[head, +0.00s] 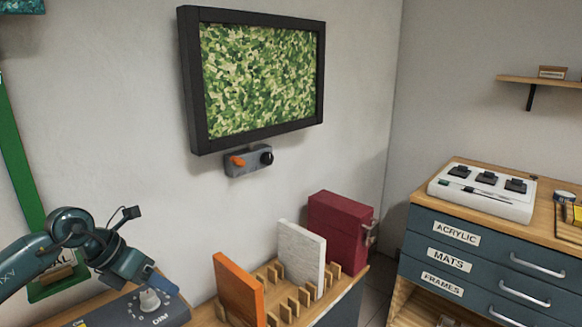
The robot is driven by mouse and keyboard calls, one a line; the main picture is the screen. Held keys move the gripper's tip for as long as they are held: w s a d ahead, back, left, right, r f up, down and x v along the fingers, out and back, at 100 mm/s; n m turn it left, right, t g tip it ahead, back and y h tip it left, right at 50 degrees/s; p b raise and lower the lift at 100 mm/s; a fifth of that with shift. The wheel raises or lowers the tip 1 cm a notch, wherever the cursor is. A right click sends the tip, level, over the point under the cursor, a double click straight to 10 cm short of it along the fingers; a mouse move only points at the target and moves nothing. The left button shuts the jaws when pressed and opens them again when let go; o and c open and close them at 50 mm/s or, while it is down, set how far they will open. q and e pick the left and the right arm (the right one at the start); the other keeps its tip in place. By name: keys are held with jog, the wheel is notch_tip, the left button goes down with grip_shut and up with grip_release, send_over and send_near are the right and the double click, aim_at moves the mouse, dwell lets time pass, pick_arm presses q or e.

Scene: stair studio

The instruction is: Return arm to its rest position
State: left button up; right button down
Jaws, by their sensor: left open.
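My left arm comes in from the left edge, bent, with its hand angled down to the right. My left gripper (160,282) is open, with its fingers small and partly hard to make out. It is just above and behind the knob (150,300) of a dark box marked DIM (118,316). I cannot tell whether it touches the knob. Nothing shows held in it. My right gripper is not in view.
Right of the box, a wooden slotted rack (292,306) holds an orange panel (240,290) and a white panel (300,256). A dark red box (340,228) stands behind. A framed green picture (262,80) and switch unit (248,161) are on the wall. A drawer cabinet (480,262) is right.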

pick_arm(q)
jog(key=s+d+n+t+h+p, duration=0.1)
jog(key=s+d+n+t+h, duration=0.2)
jog(key=d+n+h, duration=0.5)
jog(key=s+d+n+t+h+p, duration=0.2)
jog(key=s+d+n+t+h, duration=0.15)
jog(key=d, duration=0.85)
jog(key=s+a+f+n+y+p, duration=0.1)
jog(key=s+a+f+n+y, duration=0.2)
jog(key=s+f+n+y, duration=0.4)
jog(key=s+a+f+n+y, duration=0.3)
jog(key=s+f+n+y, duration=0.4)
jog(key=n, duration=1.2)
notch_tip(320, 180, down, 4)
jog(key=shift+s+f+n+p, duration=0.1)
jog(key=shift+s+n+p, duration=0.3)
jog(key=shift+s, duration=0.1)
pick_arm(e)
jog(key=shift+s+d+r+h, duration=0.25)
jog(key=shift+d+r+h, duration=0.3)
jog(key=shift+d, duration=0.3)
pick_arm(q)
jog(key=shift+t, duration=0.25)
